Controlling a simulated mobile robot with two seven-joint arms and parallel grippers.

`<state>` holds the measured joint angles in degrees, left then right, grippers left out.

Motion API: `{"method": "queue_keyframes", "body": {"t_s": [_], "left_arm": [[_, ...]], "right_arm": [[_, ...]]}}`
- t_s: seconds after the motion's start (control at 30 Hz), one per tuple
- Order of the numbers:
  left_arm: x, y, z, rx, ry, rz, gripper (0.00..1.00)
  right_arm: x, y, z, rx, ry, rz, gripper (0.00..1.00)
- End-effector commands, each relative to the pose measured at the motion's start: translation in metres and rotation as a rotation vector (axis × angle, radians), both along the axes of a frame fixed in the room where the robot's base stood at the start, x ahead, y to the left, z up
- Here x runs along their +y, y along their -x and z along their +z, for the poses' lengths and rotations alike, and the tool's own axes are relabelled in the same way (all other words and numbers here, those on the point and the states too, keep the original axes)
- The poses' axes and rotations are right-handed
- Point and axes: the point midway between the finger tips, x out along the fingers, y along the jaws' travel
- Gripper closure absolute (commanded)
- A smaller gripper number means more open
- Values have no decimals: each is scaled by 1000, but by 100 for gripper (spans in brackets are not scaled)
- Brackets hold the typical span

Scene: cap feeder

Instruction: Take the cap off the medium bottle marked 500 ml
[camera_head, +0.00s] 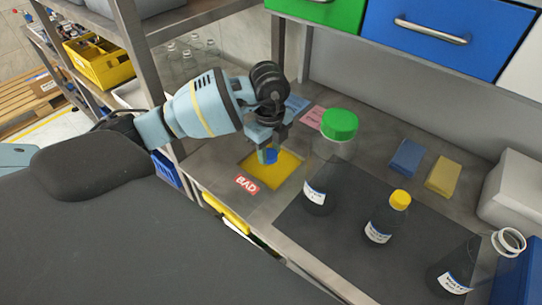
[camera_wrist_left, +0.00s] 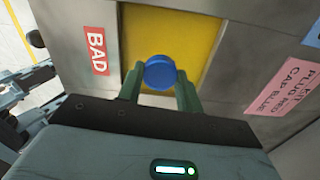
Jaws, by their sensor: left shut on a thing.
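My left gripper (camera_head: 268,151) is shut on a blue cap (camera_wrist_left: 160,73). It holds the cap over a yellow square (camera_head: 284,168) beside a red BAD label (camera_head: 246,185); whether the cap touches the square I cannot tell. At the right of the dark mat stands a clear bottle (camera_head: 456,268) with an open, uncapped neck. A smaller bottle (camera_head: 378,229) with a yellow cap (camera_head: 400,199) and a bottle (camera_head: 321,190) with a large green cap (camera_head: 340,124) stand to its left. The volume marks are too small to read. My right gripper is not in view.
A blue block (camera_head: 407,157) and a yellow block (camera_head: 443,175) lie behind the bottles. Pink (camera_head: 313,117) and blue labels lie behind the yellow square. Green and blue drawers (camera_head: 440,32) hang above the bench. A shelf post (camera_head: 136,50) stands near my left arm.

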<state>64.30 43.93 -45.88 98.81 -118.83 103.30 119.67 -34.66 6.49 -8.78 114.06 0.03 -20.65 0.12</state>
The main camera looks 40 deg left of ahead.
Motion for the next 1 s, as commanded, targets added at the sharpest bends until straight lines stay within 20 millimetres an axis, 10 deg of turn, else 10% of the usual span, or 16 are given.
{"method": "queue_keyframes", "body": {"t_s": [0.77, 0.8, 1.0], "left_arm": [[1, -8, -39, 0, 0, 0, 92], [1, -8, -39, -1, 0, 0, 61], [1, -8, -39, -1, 0, 0, 43]], "right_arm": [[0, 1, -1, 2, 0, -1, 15], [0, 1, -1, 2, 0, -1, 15], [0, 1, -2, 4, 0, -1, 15]]}}
